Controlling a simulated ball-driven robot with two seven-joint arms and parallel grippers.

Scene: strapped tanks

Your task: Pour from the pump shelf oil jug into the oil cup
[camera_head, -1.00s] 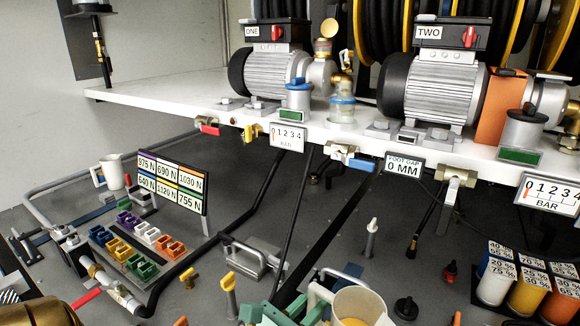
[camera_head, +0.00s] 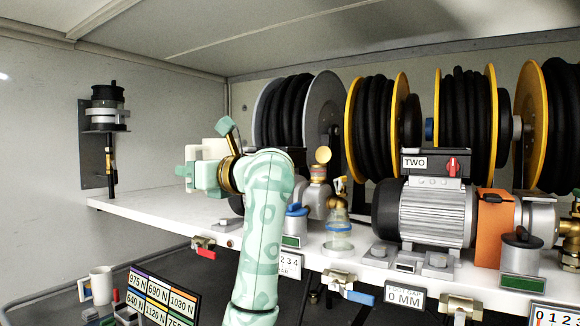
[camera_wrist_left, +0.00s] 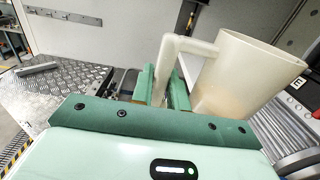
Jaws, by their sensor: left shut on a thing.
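My left gripper (camera_head: 190,178) is raised over the left part of the white shelf, left of pump one. In the left wrist view its green fingers (camera_wrist_left: 163,88) are shut on the handle of the cream oil jug (camera_wrist_left: 245,75). The jug stands off to the right of the fingers, looks slightly leaned, and its contents are hidden. My left forearm hides much of that pump. My right gripper is not in view.
A clear glass jar (camera_head: 338,240) with a brass valve stands right of pump one. Pump two (camera_head: 435,212) and hose reels (camera_head: 375,120) fill the right. A black canister (camera_head: 107,105) hangs on the left wall. The shelf's left end (camera_head: 150,207) is clear.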

